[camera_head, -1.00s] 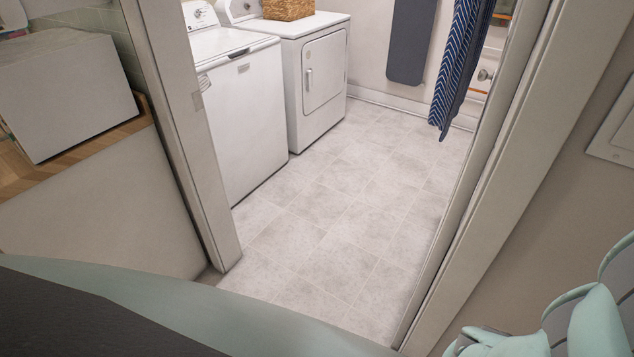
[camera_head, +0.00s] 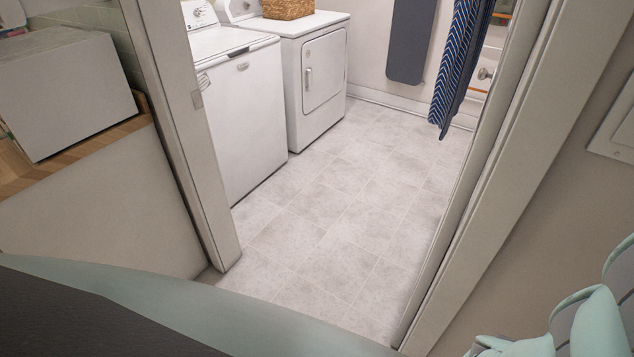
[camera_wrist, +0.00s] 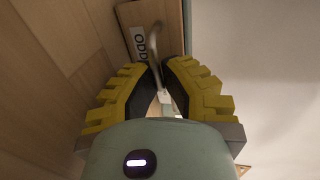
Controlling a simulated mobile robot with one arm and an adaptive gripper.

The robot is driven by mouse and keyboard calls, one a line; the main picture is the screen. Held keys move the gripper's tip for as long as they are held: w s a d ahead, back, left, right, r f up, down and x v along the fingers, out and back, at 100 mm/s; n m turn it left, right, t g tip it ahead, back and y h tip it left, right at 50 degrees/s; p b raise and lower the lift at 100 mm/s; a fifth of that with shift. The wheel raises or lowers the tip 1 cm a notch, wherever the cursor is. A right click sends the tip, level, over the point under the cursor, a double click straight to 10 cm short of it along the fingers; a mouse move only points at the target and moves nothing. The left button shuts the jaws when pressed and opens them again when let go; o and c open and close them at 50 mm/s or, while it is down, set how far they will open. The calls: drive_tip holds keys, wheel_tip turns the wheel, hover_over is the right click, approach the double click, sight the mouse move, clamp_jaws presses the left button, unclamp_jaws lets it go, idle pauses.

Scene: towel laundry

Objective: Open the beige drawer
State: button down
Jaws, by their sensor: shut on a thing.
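In the wrist view my gripper (camera_wrist: 163,72) has two yellow-and-black fingers, closed close together on a thin curved grey handle (camera_wrist: 155,42). The handle runs up between the fingertips, in front of a brown wooden face with a white lettered label (camera_wrist: 140,42). A beige wood-toned front (camera_wrist: 50,75) fills the left of that view. I cannot tell exactly which panel is the drawer or whether it stands open. The head view shows neither the drawer nor my gripper, only part of my arm at the lower right.
The head view shows a doorway with a left frame (camera_head: 185,130) and right frame (camera_head: 480,190). Beyond it are a washer (camera_head: 245,110), a dryer (camera_head: 322,80), a wicker basket (camera_head: 288,8) and a striped blue towel (camera_head: 458,60). The tiled floor (camera_head: 340,220) is clear.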

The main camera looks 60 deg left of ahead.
drive_tip(key=shift+f, duration=0.1)
drive_tip(key=shift+f+v, duration=0.15)
drive_tip(key=shift+v, duration=0.65)
drive_tip(key=shift+f+v, duration=0.2)
drive_tip(key=shift+v, duration=0.55)
drive_tip(key=shift+a, duration=0.1)
drive_tip(key=c, duration=1.4)
unclamp_jaws()
drive_tip(key=v, duration=1)
drive_tip(key=shift+a, duration=0.1)
drive_tip(key=shift+v, duration=0.9)
